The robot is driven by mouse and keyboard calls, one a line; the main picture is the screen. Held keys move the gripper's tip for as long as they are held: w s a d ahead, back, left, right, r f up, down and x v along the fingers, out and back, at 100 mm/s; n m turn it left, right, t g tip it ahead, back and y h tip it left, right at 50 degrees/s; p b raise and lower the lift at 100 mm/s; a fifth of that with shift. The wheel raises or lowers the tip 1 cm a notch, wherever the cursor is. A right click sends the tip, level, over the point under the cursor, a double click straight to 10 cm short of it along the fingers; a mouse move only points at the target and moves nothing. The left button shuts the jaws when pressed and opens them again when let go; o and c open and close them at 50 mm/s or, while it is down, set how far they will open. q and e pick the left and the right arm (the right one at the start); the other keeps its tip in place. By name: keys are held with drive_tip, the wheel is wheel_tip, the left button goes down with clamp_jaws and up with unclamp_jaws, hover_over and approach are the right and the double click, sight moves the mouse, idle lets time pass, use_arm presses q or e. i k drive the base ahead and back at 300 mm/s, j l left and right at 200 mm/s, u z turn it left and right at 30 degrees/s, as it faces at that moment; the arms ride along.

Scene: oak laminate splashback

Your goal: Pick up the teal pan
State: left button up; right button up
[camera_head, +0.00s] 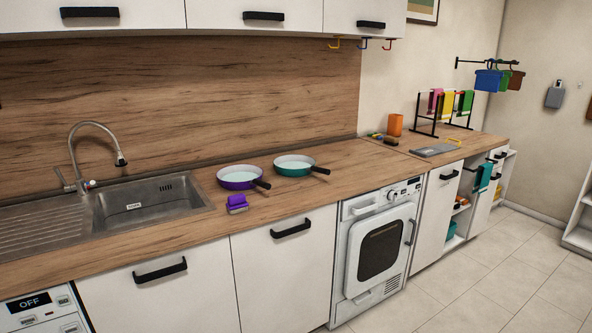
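The teal pan (294,168) sits upright on the wooden countertop, towards the back, right of the sink. Its inside is pale and its dark handle points right and slightly forward. A purple pan (240,180) of similar shape stands just to its left. The purple pan's dark handle reaches right, in front of the teal pan's left side. Neither of my grippers is in view.
A purple sponge-like item (237,203) lies in front of the purple pan. A steel sink (150,200) with a tall tap is at left. The countertop (350,165) right of the teal pan is clear. A white front-loading machine (378,250) stands below it.

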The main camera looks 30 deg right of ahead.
sight(292, 165)
drive_tip(key=i+l+u, duration=0.1)
drive_tip(key=l, duration=0.45)
drive_tip(key=i+l+u, duration=0.15)
drive_tip(key=l, duration=0.4)
drive_tip(key=i+l+u, duration=0.1)
drive_tip(key=l, duration=0.5)
